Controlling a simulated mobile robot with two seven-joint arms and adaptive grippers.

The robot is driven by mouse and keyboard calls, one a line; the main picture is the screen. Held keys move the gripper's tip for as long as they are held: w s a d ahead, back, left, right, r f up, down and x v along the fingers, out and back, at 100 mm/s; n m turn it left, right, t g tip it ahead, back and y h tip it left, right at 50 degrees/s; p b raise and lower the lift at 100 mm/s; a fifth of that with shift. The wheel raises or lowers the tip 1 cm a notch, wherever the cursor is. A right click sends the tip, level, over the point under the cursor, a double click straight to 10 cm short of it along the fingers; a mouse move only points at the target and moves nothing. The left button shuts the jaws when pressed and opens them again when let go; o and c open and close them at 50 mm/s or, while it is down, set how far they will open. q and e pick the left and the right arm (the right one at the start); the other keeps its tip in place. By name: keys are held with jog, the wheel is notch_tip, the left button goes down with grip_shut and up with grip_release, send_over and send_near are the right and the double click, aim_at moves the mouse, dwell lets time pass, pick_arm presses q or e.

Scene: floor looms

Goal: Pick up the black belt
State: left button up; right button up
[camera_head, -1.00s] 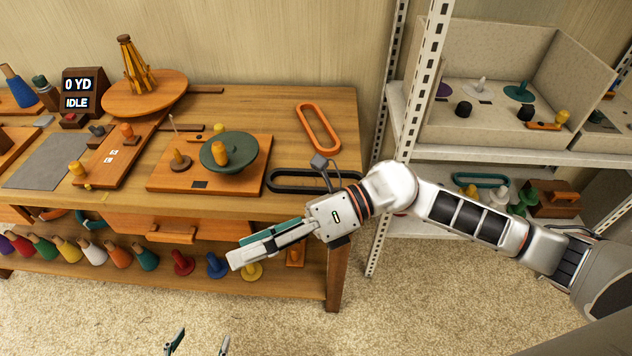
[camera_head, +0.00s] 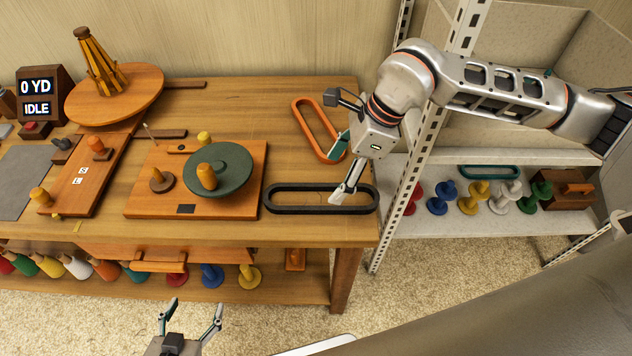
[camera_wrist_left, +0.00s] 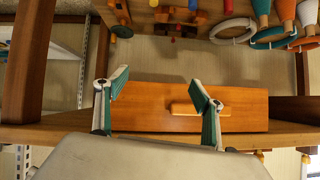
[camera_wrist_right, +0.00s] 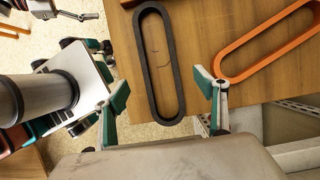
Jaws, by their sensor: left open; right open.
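The black belt (camera_head: 290,209) is a long flat loop lying on the right front part of the wooden table, next to the wooden board. My right gripper (camera_head: 342,172) is open above the belt's right end, with the fingers pointing down. In the right wrist view the black belt (camera_wrist_right: 150,70) stretches away between the open fingers of my right gripper (camera_wrist_right: 165,95), apparently empty. My left gripper (camera_head: 192,312) is open and low in front of the table. In the left wrist view my left gripper (camera_wrist_left: 157,85) faces a wooden drawer front (camera_wrist_left: 170,107) and holds nothing.
An orange belt (camera_head: 310,122) lies just behind the black one. A board with a green disc (camera_head: 232,168) stands to the left. The shelf's white perforated post (camera_head: 428,150) is close on the right. Several spools (camera_head: 478,197) stand on the shelf.

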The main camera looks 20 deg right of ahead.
aim_at(316, 201)
jog(key=shift+s+a+f, duration=0.15)
jog(key=shift+a+f, duration=0.1)
jog(key=shift+f, duration=0.3)
jog(key=shift+s+a+f, duration=0.1)
jog(key=shift+a+f, duration=0.15)
jog(key=shift+f, duration=0.25)
jog(key=shift+w+f, duration=0.1)
jog(key=shift+f, duration=0.15)
jog(key=x, duration=0.4)
jog(key=shift+w+a+f, duration=0.25)
jog(key=shift+f, duration=0.05)
pick_arm(q)
jog(key=shift+s+f, duration=0.4)
jog(key=shift+s, duration=0.35)
pick_arm(e)
jog(key=c, duration=1.2)
